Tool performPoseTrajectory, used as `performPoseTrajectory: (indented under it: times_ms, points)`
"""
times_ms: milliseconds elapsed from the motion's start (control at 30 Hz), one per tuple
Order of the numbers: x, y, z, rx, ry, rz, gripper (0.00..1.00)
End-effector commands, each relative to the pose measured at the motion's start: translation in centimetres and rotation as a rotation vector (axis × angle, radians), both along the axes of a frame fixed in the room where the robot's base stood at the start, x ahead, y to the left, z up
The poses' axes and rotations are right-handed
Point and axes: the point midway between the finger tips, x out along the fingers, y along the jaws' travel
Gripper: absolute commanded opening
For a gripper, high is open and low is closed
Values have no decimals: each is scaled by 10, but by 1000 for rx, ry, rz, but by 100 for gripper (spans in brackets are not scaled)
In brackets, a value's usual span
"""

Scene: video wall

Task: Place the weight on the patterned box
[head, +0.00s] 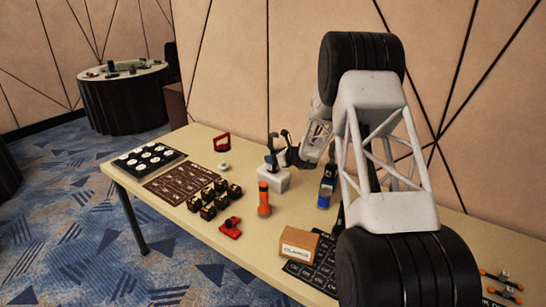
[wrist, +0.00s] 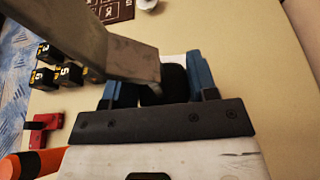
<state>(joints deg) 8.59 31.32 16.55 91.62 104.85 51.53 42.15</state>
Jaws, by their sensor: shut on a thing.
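My gripper (head: 279,148) is over the white box (head: 275,181) in the middle of the table. In the wrist view its blue fingers (wrist: 158,88) are shut on a dark rounded thing, which looks like the weight (wrist: 172,82). A grey arm-like bar partly covers it there. A pale patch of the white box shows just behind the weight. I cannot tell whether the weight touches the box. Any pattern on the white box is too small to make out. A brown cardboard box (head: 298,244) with print on its front stands nearer the camera.
An orange flashlight (head: 264,200) stands close in front of the white box. A blue can (head: 325,195) is to the right. Several black numbered cubes (head: 208,203), a red clamp-like piece (head: 231,228) and a red padlock-shaped thing (head: 222,142) lie left.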

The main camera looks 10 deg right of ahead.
Motion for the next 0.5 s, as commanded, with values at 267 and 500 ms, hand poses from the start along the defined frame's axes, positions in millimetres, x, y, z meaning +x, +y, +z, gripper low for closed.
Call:
performPoseTrajectory:
  times_ms: [267, 500]
  points:
    - [0, 0, -3, 1, 1, 0, 55]
    - [0, 0, -3, 0, 0, 0, 79]
